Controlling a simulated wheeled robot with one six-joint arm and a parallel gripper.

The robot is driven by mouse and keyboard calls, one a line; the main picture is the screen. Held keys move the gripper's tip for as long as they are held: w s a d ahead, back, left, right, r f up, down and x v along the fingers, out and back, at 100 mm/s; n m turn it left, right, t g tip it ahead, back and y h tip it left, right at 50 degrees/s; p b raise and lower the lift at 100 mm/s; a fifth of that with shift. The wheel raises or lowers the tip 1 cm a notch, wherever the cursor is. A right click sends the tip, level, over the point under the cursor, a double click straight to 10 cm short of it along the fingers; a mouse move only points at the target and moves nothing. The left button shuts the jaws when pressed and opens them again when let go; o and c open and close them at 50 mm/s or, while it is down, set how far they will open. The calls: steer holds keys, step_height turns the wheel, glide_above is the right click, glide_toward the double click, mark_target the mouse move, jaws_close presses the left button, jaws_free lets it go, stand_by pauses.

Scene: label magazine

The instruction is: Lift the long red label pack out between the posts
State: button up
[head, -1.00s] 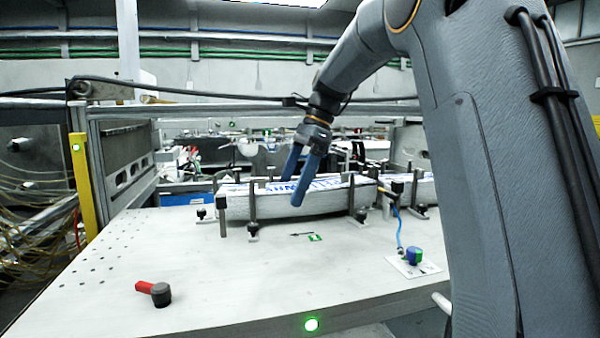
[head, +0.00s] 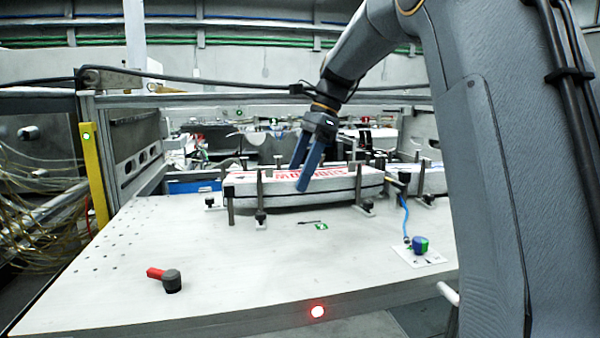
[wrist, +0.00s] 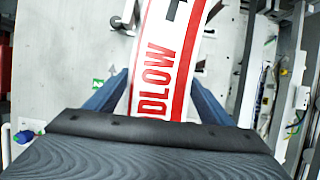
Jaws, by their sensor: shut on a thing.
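The long label pack (head: 335,184) is white with red lettering on its top. In the head view it lies across the far part of the table among dark upright posts (head: 260,190). My gripper (head: 302,178) points down over it with blue fingers. In the wrist view the pack (wrist: 165,60) runs between the two fingers (wrist: 158,88), one on each long side, and my gripper is shut on it. Its red border and letters are plain there. The far finger's lower part is hidden in the head view. I cannot tell whether the pack is clear of its support.
Another white pack (head: 432,180) lies to the right. A red-handled knob (head: 170,281) lies at the front left. A blue-green knob (head: 419,244) with a blue cable stands at the right. A red light (head: 317,312) shows on the table's front edge. The table's middle is largely clear.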

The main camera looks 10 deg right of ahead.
step_height(320, 180, up, 12)
steer(key=p, duration=1.1)
steer(key=shift+r, duration=0.25)
stand_by(1.5)
steer(key=shift+s, duration=0.1)
stand_by(0.5)
